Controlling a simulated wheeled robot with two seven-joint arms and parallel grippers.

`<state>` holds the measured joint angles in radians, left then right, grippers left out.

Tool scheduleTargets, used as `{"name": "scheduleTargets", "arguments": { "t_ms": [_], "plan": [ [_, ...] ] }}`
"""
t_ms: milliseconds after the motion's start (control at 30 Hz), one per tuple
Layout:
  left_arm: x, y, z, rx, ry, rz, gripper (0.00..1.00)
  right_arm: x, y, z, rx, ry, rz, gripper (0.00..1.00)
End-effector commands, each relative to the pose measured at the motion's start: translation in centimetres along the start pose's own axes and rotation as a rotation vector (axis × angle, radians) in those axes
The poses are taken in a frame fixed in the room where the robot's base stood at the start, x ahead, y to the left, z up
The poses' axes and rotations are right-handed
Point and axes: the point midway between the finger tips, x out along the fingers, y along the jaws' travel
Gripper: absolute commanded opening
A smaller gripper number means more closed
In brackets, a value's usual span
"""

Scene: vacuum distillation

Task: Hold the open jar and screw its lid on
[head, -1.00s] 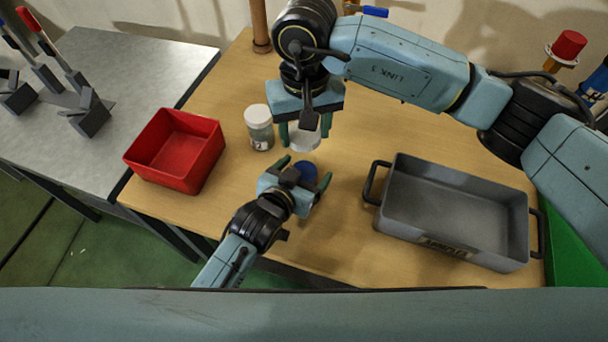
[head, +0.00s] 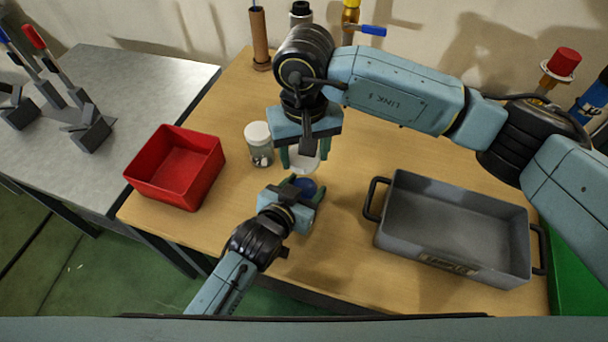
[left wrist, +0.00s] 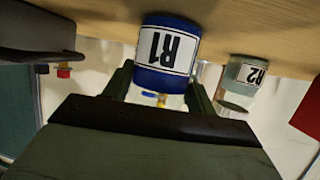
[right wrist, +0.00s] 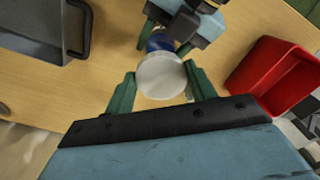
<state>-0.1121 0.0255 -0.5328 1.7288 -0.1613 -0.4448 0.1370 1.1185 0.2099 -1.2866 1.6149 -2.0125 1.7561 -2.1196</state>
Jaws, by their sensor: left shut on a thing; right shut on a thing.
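The blue jar (head: 306,188) stands on the table near its front edge. My right gripper (head: 302,158) points down and is shut on a round white lid (head: 304,163). The lid also shows in the right wrist view (right wrist: 161,76), where it partly covers the blue jar (right wrist: 160,42). In the head view the lid appears just beyond the jar; any contact is unclear.
A clear jar with a white lid (head: 258,134), labelled R2 in the left wrist view (left wrist: 242,78), stands left of my right gripper. A red bin (head: 150,186) is farther left. A grey handled tray (head: 400,253) is on the right. A brown cylinder (head: 261,40) stands behind.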

Motion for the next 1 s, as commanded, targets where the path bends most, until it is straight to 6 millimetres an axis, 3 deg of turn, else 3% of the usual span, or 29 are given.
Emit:
{"name": "scheduleTargets", "arguments": {
  "t_ms": [233, 767, 1000],
  "plan": [
    [0.0, 0.0, 0.0, 0.001, -0.001, 0.0, 0.15, 3.3, 0.1, 0.1, 0.001, -0.001, 0.001, 0.34],
    [0.0, 0.0, 0.0, 0.001, -0.001, 0.0, 0.15, 3.5, 0.0, 0.1, 0.0, 0.001, 0.0, 0.34],
    [0.0, 0.0, 0.0, 0.001, -0.001, 0.0, 0.15, 4.6, 0.0, 0.1, 0.0, -0.001, 0.001, 0.34]
  ]
}}
